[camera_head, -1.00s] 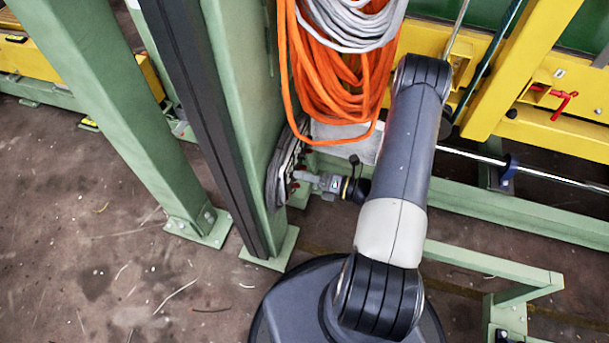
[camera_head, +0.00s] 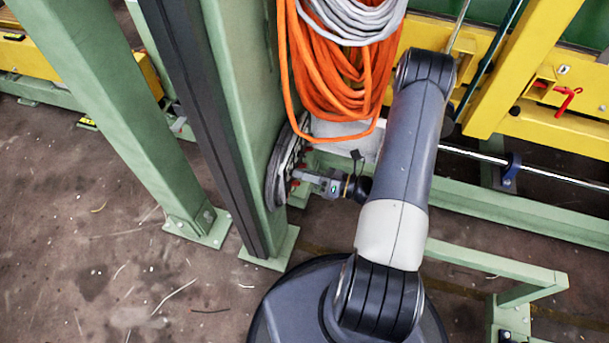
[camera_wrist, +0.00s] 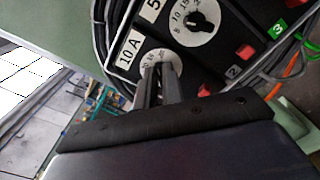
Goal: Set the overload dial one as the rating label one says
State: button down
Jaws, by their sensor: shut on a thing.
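In the wrist view, my gripper (camera_wrist: 163,84) is shut on a dial (camera_wrist: 157,58) of a black panel. The dial's knob is hidden between the fingers, and only part of its white scale shows, so its setting cannot be read. A second dial (camera_wrist: 197,20) with a black knob and numbered white scale is above right, with a partly cut-off label starting "5" (camera_wrist: 152,10). In the head view my gripper (camera_head: 298,176) reaches the panel side-on.
Red buttons (camera_wrist: 245,52), a green "3" tag (camera_wrist: 277,29) and loose cables lie right of the dials. In the head view, orange cable coils (camera_head: 335,75) hang above my gripper, by the green post (camera_head: 245,110). A yellow frame (camera_head: 560,130) stands right.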

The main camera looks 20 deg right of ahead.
jog(key=n+b, duration=0.7)
jog(key=n, duration=0.5)
jog(key=shift+s+a, duration=0.1)
jog(key=shift+s, duration=0.05)
dwell(0.3)
jog(key=c, duration=1.5)
grip_release()
jog(key=shift+c, duration=0.2)
jog(key=p+v, duration=0.2)
jog(key=v, duration=0.8)
jog(key=shift+s+d, duration=0.25)
jog(key=shift+d, duration=0.05)
